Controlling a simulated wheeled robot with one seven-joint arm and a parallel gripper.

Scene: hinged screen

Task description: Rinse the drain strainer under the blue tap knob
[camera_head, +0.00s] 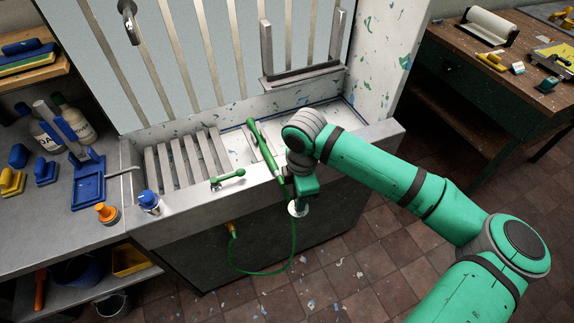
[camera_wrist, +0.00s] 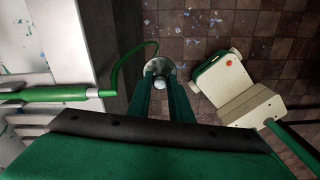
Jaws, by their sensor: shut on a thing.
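The drain strainer (camera_head: 296,210) is a small, round, pale metal disc; it also shows in the wrist view (camera_wrist: 161,68). My gripper (camera_head: 301,199) is shut on it, in front of the sink's front face and above the floor. In the wrist view, its fingers (camera_wrist: 161,84) close on the knob in the disc's middle. A green tap lever (camera_head: 228,178) sits on the front rim of the sink (camera_head: 240,190), left of my gripper.
A green spray wand (camera_head: 264,150) lies across the sink rim close to my gripper, its hose (camera_head: 292,245) looping below. A slatted rack (camera_head: 187,158) covers the sink's left part. A tall barred screen (camera_head: 165,60) stands behind. A blue tray (camera_head: 88,185) and bottles crowd the left counter.

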